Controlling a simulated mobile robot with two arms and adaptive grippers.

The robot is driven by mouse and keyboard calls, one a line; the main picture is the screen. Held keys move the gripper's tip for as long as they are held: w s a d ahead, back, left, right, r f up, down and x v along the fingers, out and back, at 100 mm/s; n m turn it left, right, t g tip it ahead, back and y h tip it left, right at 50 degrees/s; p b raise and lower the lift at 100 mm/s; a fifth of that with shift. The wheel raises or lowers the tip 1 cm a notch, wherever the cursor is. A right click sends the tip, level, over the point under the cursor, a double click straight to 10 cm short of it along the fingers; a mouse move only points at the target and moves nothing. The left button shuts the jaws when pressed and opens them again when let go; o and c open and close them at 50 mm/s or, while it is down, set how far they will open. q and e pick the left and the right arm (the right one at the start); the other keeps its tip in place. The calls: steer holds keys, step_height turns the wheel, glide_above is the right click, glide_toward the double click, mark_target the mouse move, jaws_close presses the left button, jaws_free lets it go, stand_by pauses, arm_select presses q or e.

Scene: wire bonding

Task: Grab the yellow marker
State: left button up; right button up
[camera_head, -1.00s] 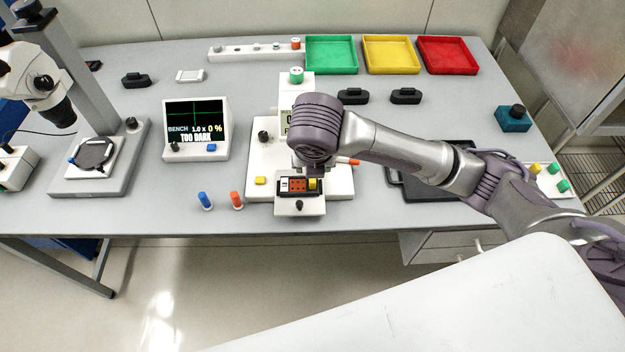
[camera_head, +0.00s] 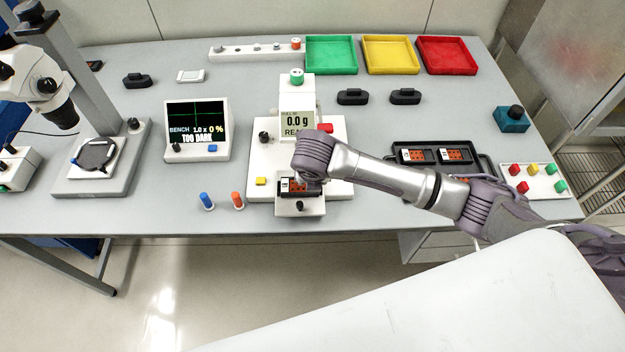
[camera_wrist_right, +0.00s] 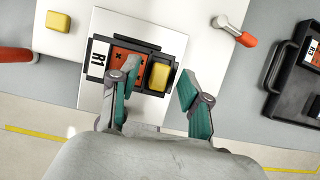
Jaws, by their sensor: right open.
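A yellow block (camera_wrist_right: 159,76), which looks like the yellow marker, sits at the right end of a dark carrier with an orange part (camera_wrist_right: 128,58) on the white machine's front stage. My right gripper (camera_wrist_right: 157,78) is open, with one finger on either side of the block in the right wrist view. I see gaps beside the block and cannot tell any contact. In the head view my right wrist and gripper (camera_head: 312,180) are over the front stage (camera_head: 288,208) and hide the block. My left gripper is not in view.
A yellow button (camera_head: 261,181) is on the machine's base. Blue (camera_head: 206,200) and orange (camera_head: 237,200) pegs stand left of the stage. Green, yellow and red bins are at the back.

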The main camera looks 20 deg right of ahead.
steer(key=c, duration=0.8)
steer(key=shift+c, duration=0.2)
steer(key=shift+r, duration=0.15)
